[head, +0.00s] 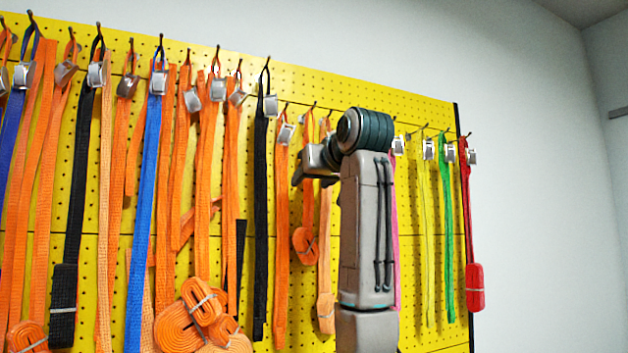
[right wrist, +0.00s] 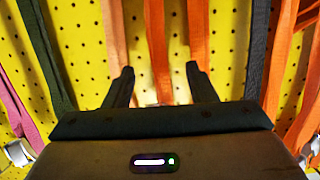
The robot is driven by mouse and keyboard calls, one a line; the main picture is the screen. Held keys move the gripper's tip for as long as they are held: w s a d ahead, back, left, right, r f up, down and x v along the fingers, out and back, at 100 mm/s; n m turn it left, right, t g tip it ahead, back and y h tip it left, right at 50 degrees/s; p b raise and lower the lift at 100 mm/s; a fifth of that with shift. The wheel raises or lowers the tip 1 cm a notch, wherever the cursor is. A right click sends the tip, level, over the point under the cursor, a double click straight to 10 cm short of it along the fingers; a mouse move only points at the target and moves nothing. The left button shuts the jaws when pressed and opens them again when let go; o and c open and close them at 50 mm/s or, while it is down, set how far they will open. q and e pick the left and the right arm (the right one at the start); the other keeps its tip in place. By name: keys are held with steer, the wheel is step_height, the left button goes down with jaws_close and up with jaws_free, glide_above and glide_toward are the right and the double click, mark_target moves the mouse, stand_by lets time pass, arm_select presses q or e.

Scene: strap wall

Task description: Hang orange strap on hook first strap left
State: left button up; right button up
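Orange straps with metal buckles hang from hooks on a yellow pegboard (head: 350,98) in the head view. One orange strap (head: 282,240) hangs just left of my right gripper (head: 299,181). Another orange strap (head: 325,255) hangs just behind it, its lower end bundled. My right gripper faces the board, and my arm hides part of the board. In the right wrist view its two dark fingers are spread apart, with an orange strap (right wrist: 156,45) visible between them. I cannot tell how near that strap is. My left gripper is out of view.
A black strap (head: 261,210) and a blue strap (head: 147,200) hang further left among more orange ones. Rolled orange straps (head: 190,318) hang low on the board. Pink, yellow, green (head: 446,230) and red (head: 467,220) straps hang right of my arm. Bare wall lies beyond.

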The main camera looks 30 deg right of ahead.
steer(key=shift+s, duration=0.25)
steer(key=b+v, duration=0.7)
steer(key=v, duration=0.3)
steer(key=shift+s, duration=0.15)
